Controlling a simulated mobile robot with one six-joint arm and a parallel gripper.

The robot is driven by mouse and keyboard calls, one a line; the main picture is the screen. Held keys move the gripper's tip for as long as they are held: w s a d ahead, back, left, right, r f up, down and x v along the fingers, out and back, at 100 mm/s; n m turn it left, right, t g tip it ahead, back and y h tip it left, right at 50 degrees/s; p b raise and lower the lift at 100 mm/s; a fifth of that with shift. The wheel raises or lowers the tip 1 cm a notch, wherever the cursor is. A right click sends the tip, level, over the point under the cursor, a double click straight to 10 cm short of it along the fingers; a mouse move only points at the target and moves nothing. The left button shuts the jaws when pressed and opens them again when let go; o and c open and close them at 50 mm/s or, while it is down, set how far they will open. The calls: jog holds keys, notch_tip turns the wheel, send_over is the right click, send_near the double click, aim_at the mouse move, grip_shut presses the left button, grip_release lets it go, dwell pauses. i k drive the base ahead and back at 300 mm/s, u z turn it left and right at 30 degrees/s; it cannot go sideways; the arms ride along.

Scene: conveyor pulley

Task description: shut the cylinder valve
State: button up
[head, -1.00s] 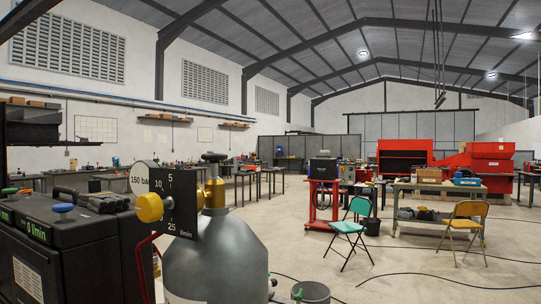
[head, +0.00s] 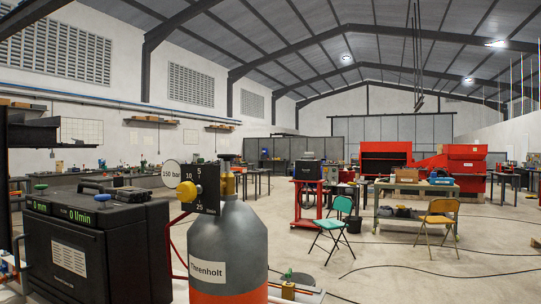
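A grey gas cylinder (head: 229,236) with an orange lower part stands upright in the near centre of the head view. It bears a white label that reads "Threnholt". The cylinder valve has a brass body at its top, with a dark handwheel (head: 229,158) above it. Whether the valve is open or shut cannot be told. A yellow knob (head: 187,191) sits in front of a black plate (head: 207,187) with flow numbers, which partly hides the brass body. A round gauge face (head: 172,175) reading about 150 bar is beside it. My gripper is not in view.
A black machine (head: 95,245) with green "0 l/min" displays and coloured knobs stands close on the left. A red hose joins the regulator. Behind on the right are a teal chair (head: 333,226), a yellow chair (head: 440,218) and a workbench. Cables cross the open floor.

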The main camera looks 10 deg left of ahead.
aim_at(227, 158)
jog(key=u, duration=0.15)
jog(key=i, duration=0.9)
jog(key=z, duration=0.05)
